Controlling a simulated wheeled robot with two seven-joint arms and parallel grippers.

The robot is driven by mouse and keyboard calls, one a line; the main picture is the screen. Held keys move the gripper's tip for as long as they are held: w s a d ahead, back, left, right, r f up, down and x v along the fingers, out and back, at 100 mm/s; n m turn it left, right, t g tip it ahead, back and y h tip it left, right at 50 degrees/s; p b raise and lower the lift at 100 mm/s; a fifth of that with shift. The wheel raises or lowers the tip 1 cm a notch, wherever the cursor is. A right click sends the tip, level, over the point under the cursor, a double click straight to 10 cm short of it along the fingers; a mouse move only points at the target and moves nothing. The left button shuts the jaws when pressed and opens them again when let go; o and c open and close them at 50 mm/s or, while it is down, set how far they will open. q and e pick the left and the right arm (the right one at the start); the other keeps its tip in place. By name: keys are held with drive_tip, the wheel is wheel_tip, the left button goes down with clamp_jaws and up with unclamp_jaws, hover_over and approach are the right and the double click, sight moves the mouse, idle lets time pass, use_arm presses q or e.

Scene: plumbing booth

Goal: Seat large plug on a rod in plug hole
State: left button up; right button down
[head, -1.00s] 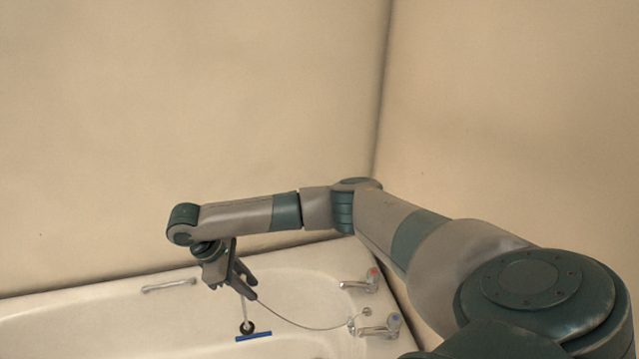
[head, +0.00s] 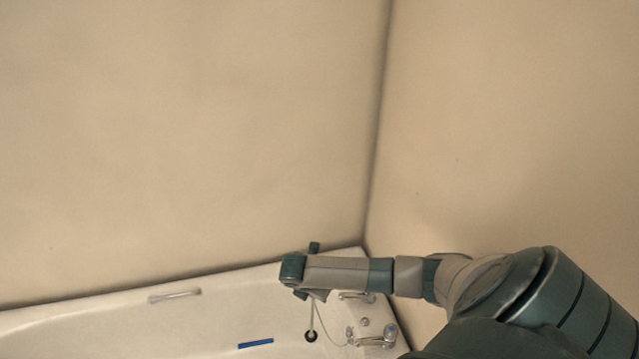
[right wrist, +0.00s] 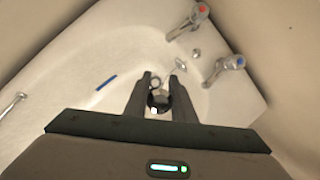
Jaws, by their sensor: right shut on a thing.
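The black plug (head: 311,337) hangs at the lower end of a pale upright rod (head: 311,318) over the tap end of the bath. My right gripper (head: 317,295) is above it, shut on the rod, and my forearm partly covers it. In the right wrist view the two fingers (right wrist: 163,78) point down into the bath, with the dark plug (right wrist: 157,102) showing between them. A thin chain (head: 328,332) runs from the rod towards the tap end. I cannot make out the plug hole, nor whether the plug touches the bath floor. My left gripper is not in view.
The white bath (head: 100,318) stands in the corner against beige walls. Two taps (head: 374,342) (right wrist: 192,22) and a small fitting (head: 365,322) are at its right end. A blue strip (head: 255,343) lies left of the plug. A grab handle (head: 175,295) is on the far rim.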

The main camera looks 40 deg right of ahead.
drive_tip(key=shift+s+d+f, duration=0.15)
drive_tip(key=shift+s+d, duration=0.1)
drive_tip(key=shift+d, duration=0.1)
drive_tip(key=shift+f, duration=0.15)
